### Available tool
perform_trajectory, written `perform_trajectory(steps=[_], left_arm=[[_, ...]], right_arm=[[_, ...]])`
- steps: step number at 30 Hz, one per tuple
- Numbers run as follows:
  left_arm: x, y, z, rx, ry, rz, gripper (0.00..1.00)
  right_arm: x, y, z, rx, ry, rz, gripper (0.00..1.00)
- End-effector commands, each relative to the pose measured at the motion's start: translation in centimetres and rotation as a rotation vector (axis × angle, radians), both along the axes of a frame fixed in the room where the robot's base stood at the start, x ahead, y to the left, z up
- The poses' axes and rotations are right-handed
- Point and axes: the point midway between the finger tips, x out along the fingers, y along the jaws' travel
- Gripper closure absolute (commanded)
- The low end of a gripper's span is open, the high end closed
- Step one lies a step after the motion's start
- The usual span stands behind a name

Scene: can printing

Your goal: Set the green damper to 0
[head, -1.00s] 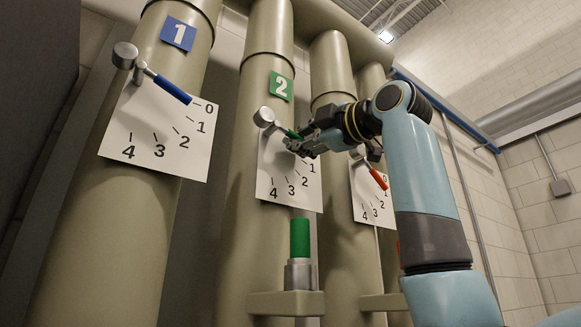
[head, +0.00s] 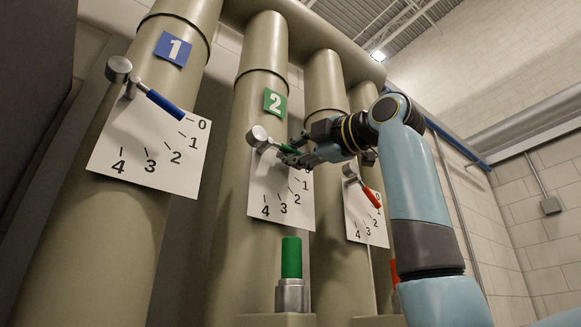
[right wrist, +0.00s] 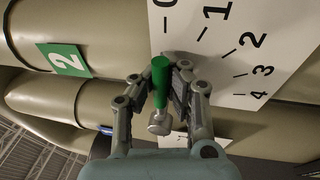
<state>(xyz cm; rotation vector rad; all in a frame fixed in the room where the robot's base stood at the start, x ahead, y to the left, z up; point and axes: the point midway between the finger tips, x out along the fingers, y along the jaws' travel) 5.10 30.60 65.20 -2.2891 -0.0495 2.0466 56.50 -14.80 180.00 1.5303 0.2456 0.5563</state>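The green damper is on the pipe marked with a green 2 plate (head: 275,103). Its round metal counterweight (head: 258,135) shows in the head view, but most of its green handle is hidden by my right gripper (head: 287,157). In the right wrist view the green handle (right wrist: 161,80) points up, roughly toward the 0 mark of its white dial (right wrist: 215,50). My right gripper (right wrist: 161,86) has one finger on each side of the lever, with small gaps seeming to show; contact is unclear. My left gripper is out of view.
A blue-handled damper (head: 165,104) on pipe 1 points at 0. An orange-red handle (head: 372,197) is on the pipe to the right, beyond my right arm. A green cylinder on a metal base (head: 291,258) stands on a ledge below the green dial.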

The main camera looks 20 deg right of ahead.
Motion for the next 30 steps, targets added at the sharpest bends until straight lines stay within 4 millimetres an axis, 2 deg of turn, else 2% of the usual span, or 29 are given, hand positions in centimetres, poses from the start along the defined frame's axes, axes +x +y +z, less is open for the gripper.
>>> perform_trajectory(steps=[1,7,17,20,30], left_arm=[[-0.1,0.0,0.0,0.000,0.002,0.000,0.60],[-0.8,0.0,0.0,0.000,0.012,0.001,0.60],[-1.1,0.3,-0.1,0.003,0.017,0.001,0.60],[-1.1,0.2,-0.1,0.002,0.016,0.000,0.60],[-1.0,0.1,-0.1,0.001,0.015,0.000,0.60]], right_arm=[[-0.1,0.0,0.2,0.000,-0.004,0.000,0.89],[0.0,0.0,0.0,0.000,-0.001,0.000,0.63],[-0.3,-0.2,-0.1,0.000,0.000,-0.001,0.63],[-1.3,-0.9,-0.3,-0.001,-0.001,-0.002,0.63],[-7.7,-4.5,-1.8,-0.006,-0.002,-0.006,0.63]])
